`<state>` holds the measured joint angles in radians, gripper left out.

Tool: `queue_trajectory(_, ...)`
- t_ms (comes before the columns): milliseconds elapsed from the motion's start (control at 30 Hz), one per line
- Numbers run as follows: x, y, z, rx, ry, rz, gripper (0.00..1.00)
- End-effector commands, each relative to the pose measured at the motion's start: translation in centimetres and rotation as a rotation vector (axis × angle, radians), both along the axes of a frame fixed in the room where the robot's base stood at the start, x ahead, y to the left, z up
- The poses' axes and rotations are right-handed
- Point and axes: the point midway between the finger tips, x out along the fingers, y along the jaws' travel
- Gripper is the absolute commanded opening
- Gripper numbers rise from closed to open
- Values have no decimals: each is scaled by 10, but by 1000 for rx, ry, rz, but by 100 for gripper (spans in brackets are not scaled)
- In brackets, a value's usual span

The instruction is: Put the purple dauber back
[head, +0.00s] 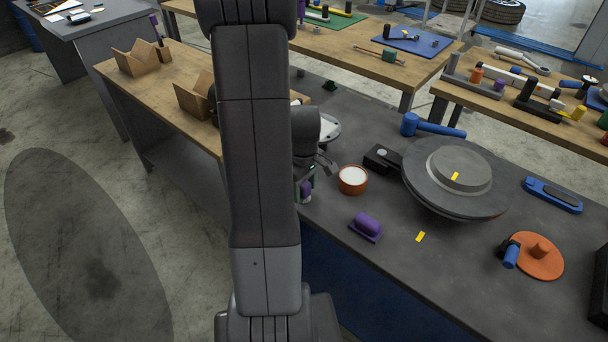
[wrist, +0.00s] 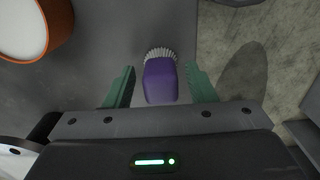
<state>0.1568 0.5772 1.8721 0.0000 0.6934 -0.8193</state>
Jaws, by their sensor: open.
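The purple dauber (wrist: 160,82), with a fringe of white bristles at its far end, lies between my gripper's two green fingers in the wrist view. In the head view a bit of its purple body (head: 306,190) shows under my gripper, close to the grey bench's left edge; the rest is hidden. My gripper (wrist: 162,88) is open, with a finger on either side of the dauber and visible gaps to both. An orange-brown pot with a white top (head: 352,180) stands to the right; it also shows in the wrist view (wrist: 35,25).
A purple block on a flat purple base (head: 366,226) sits on the grey bench (head: 400,270) nearer the front. A large grey disc (head: 455,178), a blue mallet (head: 430,126) and an orange disc (head: 537,256) lie further right. Concrete floor is left of the bench.

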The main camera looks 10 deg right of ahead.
Motion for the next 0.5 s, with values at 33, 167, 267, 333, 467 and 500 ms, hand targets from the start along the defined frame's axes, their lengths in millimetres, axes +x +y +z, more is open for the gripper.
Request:
queue_trajectory(33,1,0,5,0,-3,0,50)
queue_trajectory(167,1,0,24,-1,-7,0,50)
queue_trajectory(267,-4,1,38,-1,-6,0,50)
queue_trajectory(333,-7,2,50,-1,-7,0,50)
queue_trajectory(467,-9,2,79,-1,-7,0,50)
queue_trajectory(500,-9,2,88,-2,-8,0,50)
